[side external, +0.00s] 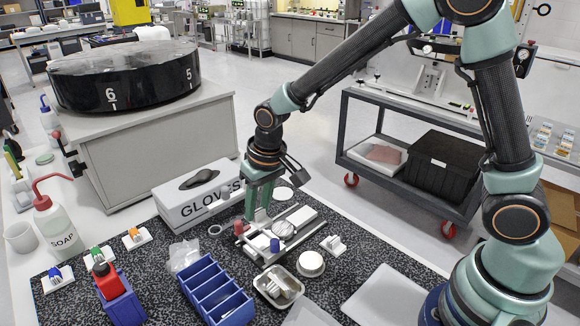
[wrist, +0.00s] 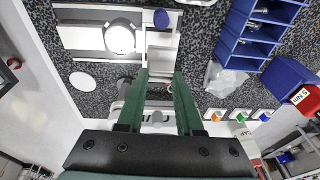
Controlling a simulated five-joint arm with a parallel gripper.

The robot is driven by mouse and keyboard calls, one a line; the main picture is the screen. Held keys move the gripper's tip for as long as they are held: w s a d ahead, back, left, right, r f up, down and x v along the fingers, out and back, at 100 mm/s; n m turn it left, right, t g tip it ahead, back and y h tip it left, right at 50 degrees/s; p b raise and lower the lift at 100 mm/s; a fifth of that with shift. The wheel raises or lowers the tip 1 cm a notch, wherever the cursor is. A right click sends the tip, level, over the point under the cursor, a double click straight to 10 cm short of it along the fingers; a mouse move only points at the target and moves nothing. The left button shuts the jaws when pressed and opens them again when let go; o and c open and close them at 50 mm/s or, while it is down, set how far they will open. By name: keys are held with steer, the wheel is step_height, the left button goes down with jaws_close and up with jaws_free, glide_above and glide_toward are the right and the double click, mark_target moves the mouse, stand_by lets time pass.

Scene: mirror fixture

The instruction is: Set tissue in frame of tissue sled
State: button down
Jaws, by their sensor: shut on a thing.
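My gripper (side external: 257,218) points down at the fixture; its green fingers also show in the wrist view (wrist: 160,76). It is shut on a small pale piece between the fingertips, which looks like the tissue (wrist: 160,73) but is mostly hidden. The tissue sled (side external: 262,244) is a pale open frame with a blue knob (side external: 275,244). In the wrist view the sled (wrist: 162,42) lies just beyond my fingertips, beside the round mirror (wrist: 119,39). I cannot tell whether the held piece touches the sled frame.
A GLOVES box (side external: 196,196) stands behind left of my gripper. A blue divided bin (side external: 216,290) and a steel tray (side external: 279,286) stand in front. A white round container (side external: 311,263) is to the right. Dark speckled mat shows between them.

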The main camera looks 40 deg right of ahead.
mark_target(260, 218)
steer(key=shift+f, duration=2.2)
steer(key=shift+d+f, duration=0.1)
steer(key=shift+f, duration=0.9)
steer(key=shift+c, duration=2.4)
jaws_free()
steer(key=shift+f, duration=0.1)
steer(key=r, duration=0.4)
steer(key=s+r, duration=0.1)
steer(key=r, duration=0.3)
steer(key=s+r, duration=0.1)
steer(key=r, duration=0.3)
steer(key=shift+s+d, duration=0.1)
steer(key=shift+d, duration=0.25)
steer(key=shift+r, duration=0.1)
steer(key=s+d+r+t, duration=0.3)
steer(key=s+d+r, duration=0.6)
steer(key=s+d, duration=0.2)
steer(key=shift+s+d+r+h, duration=0.2)
steer(key=shift+d+h, duration=0.1)
